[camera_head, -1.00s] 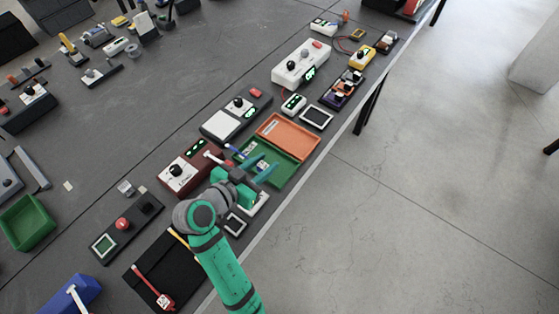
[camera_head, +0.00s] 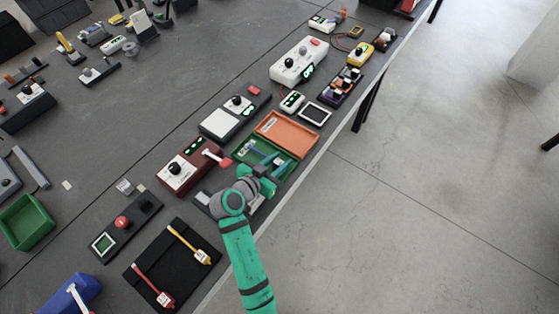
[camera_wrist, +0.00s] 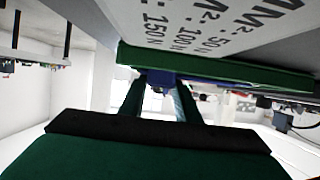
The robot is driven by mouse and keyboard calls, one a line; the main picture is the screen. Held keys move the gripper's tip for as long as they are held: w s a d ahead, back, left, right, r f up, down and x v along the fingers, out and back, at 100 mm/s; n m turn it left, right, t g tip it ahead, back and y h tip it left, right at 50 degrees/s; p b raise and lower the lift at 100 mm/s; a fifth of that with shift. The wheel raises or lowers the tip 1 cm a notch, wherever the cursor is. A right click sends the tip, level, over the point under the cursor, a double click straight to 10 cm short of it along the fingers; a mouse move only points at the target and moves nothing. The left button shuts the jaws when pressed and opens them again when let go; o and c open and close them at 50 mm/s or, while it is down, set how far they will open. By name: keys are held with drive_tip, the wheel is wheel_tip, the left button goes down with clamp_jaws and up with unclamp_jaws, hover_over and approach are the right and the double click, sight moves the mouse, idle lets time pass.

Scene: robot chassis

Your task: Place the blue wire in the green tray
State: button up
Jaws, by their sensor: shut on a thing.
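My gripper (camera_head: 269,163) is over the green tray (camera_head: 290,170), which has an orange section (camera_head: 286,133) at its back right. In the head view a thin blue wire (camera_head: 252,148) shows at the tray, just left of my fingertips. In the wrist view a blue piece (camera_wrist: 170,77) sits between the ends of my two fingers (camera_wrist: 160,95), which are shut on it. A dark green edge (camera_wrist: 220,70) lies right by it. My gripper and wrist hide part of the tray, and I cannot tell whether the wire touches its floor.
A dark red box with a knob (camera_head: 178,175) stands left of the tray. A black mat (camera_head: 165,268) holds a red and a yellow lead. Another green tray (camera_head: 27,222) lies far left. The table edge is close on the right.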

drive_tip(key=shift+f, duration=0.15)
drive_tip(key=o, duration=0.9)
drive_tip(key=shift+r, duration=0.2)
drive_tip(key=v, duration=1)
drive_tip(key=shift+s+a+r, duration=0.3)
drive_tip(key=shift+s, duration=0.25)
drive_tip(key=shift+s+a+r, duration=0.1)
drive_tip(key=shift+s+a, duration=0.1)
drive_tip(key=shift+a, duration=0.05)
drive_tip(key=shift+a, duration=0.1)
